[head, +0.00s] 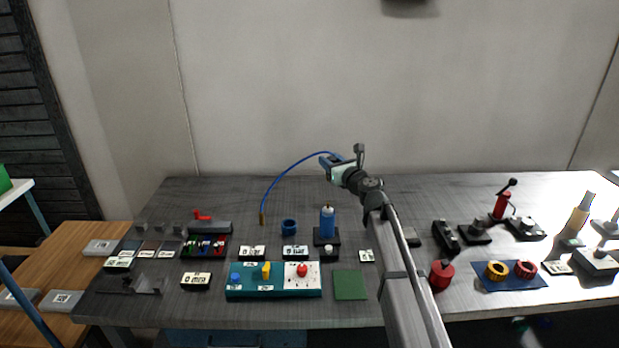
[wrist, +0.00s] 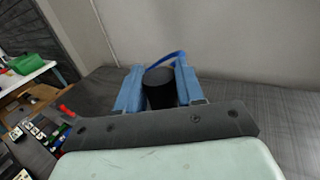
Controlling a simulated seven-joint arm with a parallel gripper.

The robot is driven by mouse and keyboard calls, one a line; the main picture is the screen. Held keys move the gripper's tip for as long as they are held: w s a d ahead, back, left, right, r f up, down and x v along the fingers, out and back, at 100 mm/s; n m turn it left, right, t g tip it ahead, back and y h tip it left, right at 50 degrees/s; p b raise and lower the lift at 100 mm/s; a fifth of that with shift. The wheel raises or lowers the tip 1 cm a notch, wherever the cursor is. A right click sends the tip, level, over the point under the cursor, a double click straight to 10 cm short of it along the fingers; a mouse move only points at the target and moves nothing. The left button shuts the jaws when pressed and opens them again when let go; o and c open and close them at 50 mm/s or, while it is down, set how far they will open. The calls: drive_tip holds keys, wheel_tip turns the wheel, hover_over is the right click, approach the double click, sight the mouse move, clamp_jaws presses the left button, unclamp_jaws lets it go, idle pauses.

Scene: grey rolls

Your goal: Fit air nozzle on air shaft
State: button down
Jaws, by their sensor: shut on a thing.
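My gripper (head: 328,160) is raised above the back of the grey table, with its fingers pointing left and away. In the wrist view its two blue fingers (wrist: 158,92) are shut on a black cylinder (wrist: 159,90), which appears to be the air nozzle. A thin blue hose (head: 285,172) arches from the gripper down to a brass-coloured end piece (head: 262,218) at the table. The hose also loops behind the black cylinder in the wrist view (wrist: 165,60). I cannot tell which part is the air shaft.
A blue bottle (head: 327,222) on a black base and a blue ring (head: 289,228) stand below the gripper. A teal block (head: 273,292) with buttons lies in front. A red-and-black hand tool (head: 501,204) stands at right. The table's back strip is mostly clear.

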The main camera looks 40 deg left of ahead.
sight(332, 161)
drive_tip(key=shift+s+d+r, duration=0.1)
drive_tip(key=shift+d+r, duration=0.7)
drive_tip(key=shift+s+d+n+g, duration=0.25)
drive_tip(key=shift+s+n+g, duration=0.25)
drive_tip(key=shift+s, duration=0.5)
drive_tip(key=shift+s+a+f+g, duration=0.15)
drive_tip(key=shift+s+f+g, duration=0.25)
drive_tip(key=shift+g, duration=0.2)
drive_tip(key=shift+f, duration=2.8)
drive_tip(key=shift+f, duration=1.65)
drive_tip(key=c, duration=0.6)
unclamp_jaws()
